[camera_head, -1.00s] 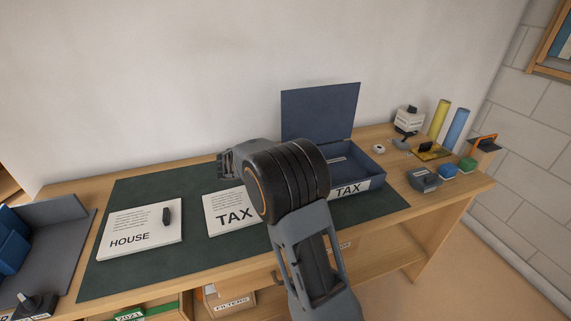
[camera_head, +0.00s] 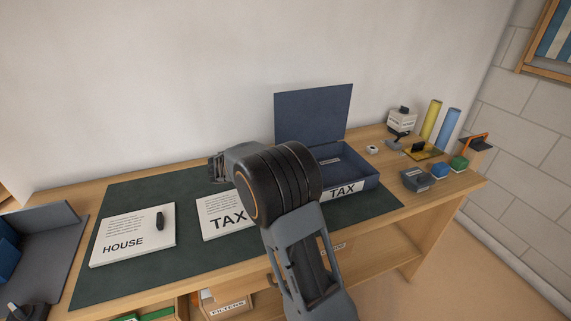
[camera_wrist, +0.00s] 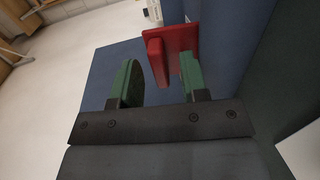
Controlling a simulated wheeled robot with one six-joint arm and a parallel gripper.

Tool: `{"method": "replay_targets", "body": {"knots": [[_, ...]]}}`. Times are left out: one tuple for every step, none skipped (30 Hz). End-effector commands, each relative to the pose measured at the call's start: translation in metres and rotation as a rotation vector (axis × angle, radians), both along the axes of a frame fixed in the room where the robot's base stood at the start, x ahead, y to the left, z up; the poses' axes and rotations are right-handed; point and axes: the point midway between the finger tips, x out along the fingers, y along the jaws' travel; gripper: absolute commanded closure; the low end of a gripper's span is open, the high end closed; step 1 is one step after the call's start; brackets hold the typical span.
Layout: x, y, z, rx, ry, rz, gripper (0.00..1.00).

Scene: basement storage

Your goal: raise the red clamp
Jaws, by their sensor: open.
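The red clamp (camera_wrist: 178,42) shows in the wrist view, as a flat red plate with a thicker red bar at its left. My gripper (camera_wrist: 158,68) is open, with one green finger on each side of the red bar. The right finger is close to the clamp and overlaps its plate in the picture; I cannot tell whether they touch. A gap shows between the left finger and the bar. A dark blue surface lies beside and behind the clamp. In the head view my gripper (camera_head: 217,168) is mostly hidden behind my arm, and the clamp is not seen.
A green mat (camera_head: 150,274) on the wooden desk bears the HOUSE papers (camera_head: 130,222) and the TAX papers (camera_head: 222,218). An open blue TAX box (camera_head: 345,176) stands right of my arm. Several small items and a yellow tube (camera_head: 432,122) crowd the right end.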

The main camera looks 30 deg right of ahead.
Motion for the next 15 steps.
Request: {"method": "replay_targets", "body": {"knots": [[0.002,0.006,0.001,0.0,0.0,0.003,0.6],[0.003,0.01,0.002,0.0,-0.001,0.004,0.6],[0.004,0.016,0.003,0.001,0.0,0.004,0.6],[0.005,0.022,0.004,0.001,0.0,0.004,0.6],[0.006,0.028,0.005,0.0,0.0,0.005,0.6],[0.008,0.035,0.007,0.0,-0.001,0.006,0.6],[0.009,0.042,0.008,0.0,-0.001,0.005,0.6],[0.01,0.048,0.009,0.001,0.0,0.004,0.6],[0.012,0.056,0.01,0.0,0.0,0.006,0.6],[0.013,0.062,0.011,0.0,0.0,0.004,0.6],[0.014,0.068,0.012,0.0,0.0,0.005,0.6],[0.016,0.076,0.013,0.001,0.0,0.004,0.6],[0.017,0.081,0.014,0.0,0.0,0.004,0.6],[0.018,0.087,0.015,0.0,0.0,0.004,0.6],[0.019,0.093,0.016,0.0,0.001,0.003,0.6]]}}
